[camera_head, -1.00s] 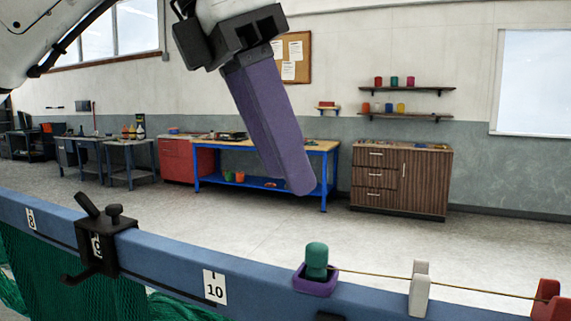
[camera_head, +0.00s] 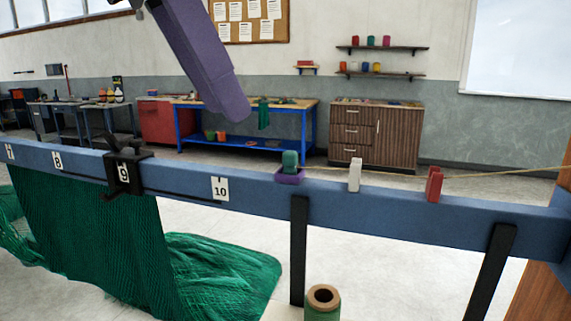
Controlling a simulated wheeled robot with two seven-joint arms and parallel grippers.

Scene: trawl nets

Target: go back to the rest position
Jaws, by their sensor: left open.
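My left gripper (camera_head: 228,104) hangs in from the top of the head view with long purple fingers. It is open, and nothing shows held in it. It is in front of the back wall, above the blue rail (camera_head: 400,212) and apart from it. The fingers overlap in this view, so the gap between them is hidden. My right gripper is not in view.
On the rail are a black clamp (camera_head: 124,174), a green peg (camera_head: 290,161) in a purple holder (camera_head: 289,178), a white block (camera_head: 354,174) and a red block (camera_head: 434,185). Green netting (camera_head: 100,240) hangs below. A green spool (camera_head: 322,303) stands in front.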

